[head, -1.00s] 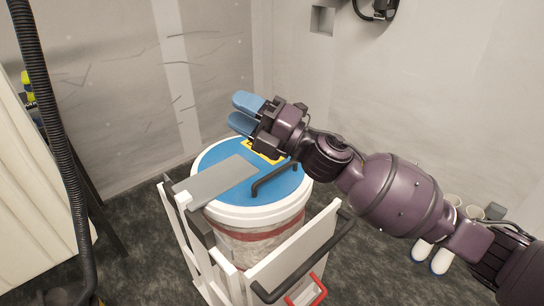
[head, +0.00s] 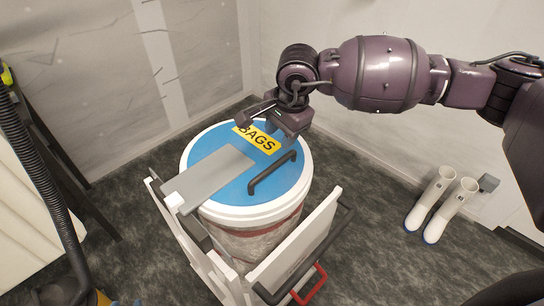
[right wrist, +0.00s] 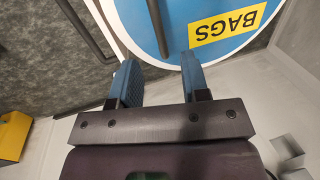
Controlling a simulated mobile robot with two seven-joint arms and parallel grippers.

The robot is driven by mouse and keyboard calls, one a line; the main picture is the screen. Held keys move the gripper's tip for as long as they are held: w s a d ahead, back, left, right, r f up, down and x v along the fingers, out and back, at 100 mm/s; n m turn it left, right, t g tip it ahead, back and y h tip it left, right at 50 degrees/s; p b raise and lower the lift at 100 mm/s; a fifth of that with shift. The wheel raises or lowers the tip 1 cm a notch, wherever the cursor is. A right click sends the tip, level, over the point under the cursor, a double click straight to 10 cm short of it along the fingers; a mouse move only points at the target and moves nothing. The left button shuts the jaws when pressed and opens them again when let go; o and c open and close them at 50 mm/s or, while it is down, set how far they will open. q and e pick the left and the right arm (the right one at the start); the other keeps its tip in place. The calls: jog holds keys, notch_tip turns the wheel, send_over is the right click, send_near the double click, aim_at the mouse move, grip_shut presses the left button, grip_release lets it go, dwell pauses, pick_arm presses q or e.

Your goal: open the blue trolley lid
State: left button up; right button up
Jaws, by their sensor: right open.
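The blue lid (head: 218,148) lies flat and shut on the white-rimmed drum of the trolley (head: 300,240). It carries a yellow BAGS label (head: 259,139), a grey plate (head: 207,178) and a black bar handle (head: 272,173). My right gripper (head: 280,120) is over the far edge of the lid, beyond the handle; its blue fingers are largely hidden in the head view. In the right wrist view, the open fingers (right wrist: 160,60) point toward the lid (right wrist: 205,15). The handle (right wrist: 157,25) appears between them, with no visible contact. My left gripper is not in view.
The trolley's black push bar (head: 325,255) and red bracket (head: 311,287) are at the near right. White boots (head: 440,203) stand on the floor at right. A black hose (head: 35,155) hangs at left. Walls are close behind the drum.

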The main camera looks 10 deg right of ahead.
aim_at(274, 165)
jog(key=shift+n, duration=0.3)
jog(key=x, duration=0.5)
jog(key=p+x, duration=0.1)
jog(key=x, duration=0.4)
jog(key=shift+s+d+f, duration=0.15)
jog(key=shift+f, duration=0.25)
grip_shut()
